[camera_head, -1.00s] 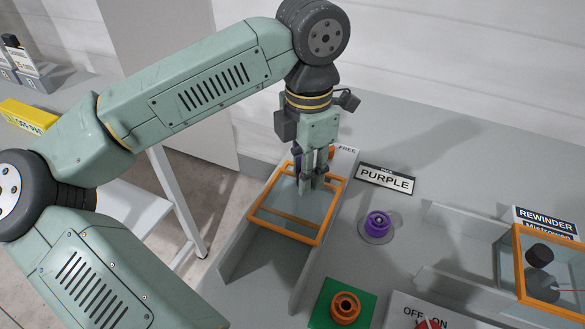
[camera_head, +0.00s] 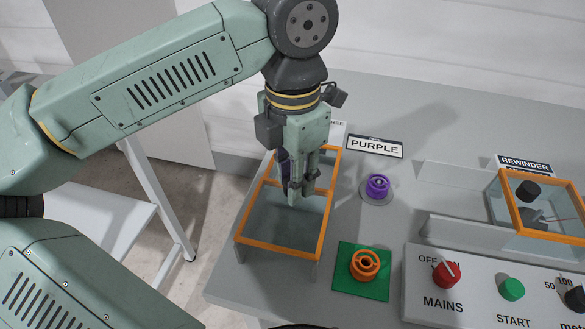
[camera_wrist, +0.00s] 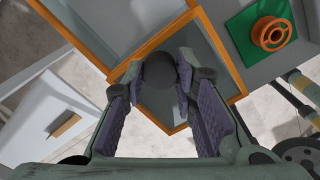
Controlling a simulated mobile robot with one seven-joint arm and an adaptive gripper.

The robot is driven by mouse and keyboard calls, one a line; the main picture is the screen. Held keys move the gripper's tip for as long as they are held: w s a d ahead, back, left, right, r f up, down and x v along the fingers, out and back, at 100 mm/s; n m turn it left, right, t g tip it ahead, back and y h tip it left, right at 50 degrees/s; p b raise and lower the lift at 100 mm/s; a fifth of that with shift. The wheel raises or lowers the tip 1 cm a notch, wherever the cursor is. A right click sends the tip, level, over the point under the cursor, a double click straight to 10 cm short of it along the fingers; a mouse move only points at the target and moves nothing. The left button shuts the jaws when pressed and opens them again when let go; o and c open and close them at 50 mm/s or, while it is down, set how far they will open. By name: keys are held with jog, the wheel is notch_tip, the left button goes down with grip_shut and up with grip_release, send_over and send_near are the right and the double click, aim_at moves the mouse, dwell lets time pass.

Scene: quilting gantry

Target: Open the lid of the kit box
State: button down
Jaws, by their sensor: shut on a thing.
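The kit box (camera_head: 332,160) is an orange-rimmed grey box near the left end of the bench. Its lid (camera_head: 283,222) is a clear pane in an orange frame, lying flat and reaching toward the bench's front. My gripper (camera_head: 301,192) points straight down at the lid's rear edge. In the wrist view its purple-padded fingers are shut on a dark round knob (camera_wrist: 159,70). The knob's foot is hidden.
An orange ring on a green pad (camera_head: 364,268) lies right of the lid. A purple spool (camera_head: 377,188) stands behind it by the PURPLE sign (camera_head: 375,147). The MAINS panel (camera_head: 480,290) and the rewinder box (camera_head: 510,200) are to the right.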

jog(key=c, duration=1.3)
grip_release()
notch_tip(320, 180, up, 12)
jog(key=shift+s, duration=0.15)
